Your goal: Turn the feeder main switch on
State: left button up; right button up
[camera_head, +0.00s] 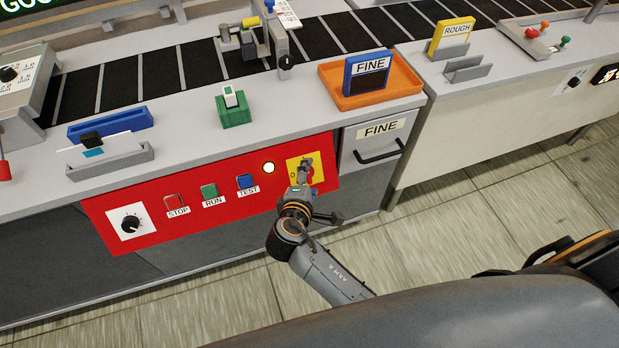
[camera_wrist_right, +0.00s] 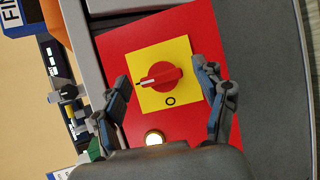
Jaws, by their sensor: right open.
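The feeder main switch is a red rotary knob (camera_wrist_right: 160,77) on a yellow plate (camera_wrist_right: 180,49), set in the red panel. In the right wrist view its white pointer line points to the picture's left, at a small dark mark on the plate's edge. An "O" is printed on the plate below the knob. My right gripper (camera_wrist_right: 164,82) is open, with one finger on each side of the knob and gaps visible between. In the head view the gripper (camera_head: 305,172) is in front of the yellow plate (camera_head: 320,163) and hides much of the knob. My left gripper is not in view.
Left of the switch, the red panel (camera_head: 160,236) has a lit white lamp (camera_head: 268,168), TEST (camera_head: 246,182), RUN (camera_head: 209,192) and STOP (camera_head: 175,201) controls and a black dial (camera_head: 131,223). A FINE drawer (camera_head: 367,146) with a black handle is close on the right.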

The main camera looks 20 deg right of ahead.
jog(key=v, duration=1.2)
jog(key=shift+f, duration=0.1)
jog(key=s+d+f+m+g+y, duration=0.1)
jog(key=s+f+g+y, duration=0.3)
jog(key=f, duration=1.1)
jog(key=s+d+f+g+y, duration=0.15)
jog(key=s+f, duration=0.45)
jog(key=f, duration=0.9)
jog(key=s+d+f+m+g, duration=0.1)
jog(key=s+d+f+m, duration=0.2)
jog(key=s, duration=0.4)
jog(key=s+d+f+m+g, duration=0.2)
jog(key=s+d+f+m, duration=0.2)
jog(key=s+f, duration=0.3)
jog(key=s+d+f+m+g, duration=0.1)
jog(key=s+d+f+m, duration=0.3)
jog(key=s, duration=0.4)
jog(key=shift+s+d+f+g+y, duration=0.3)
jog(key=shift+d+f+y, duration=0.2)
jog(key=shift+f, duration=0.25)
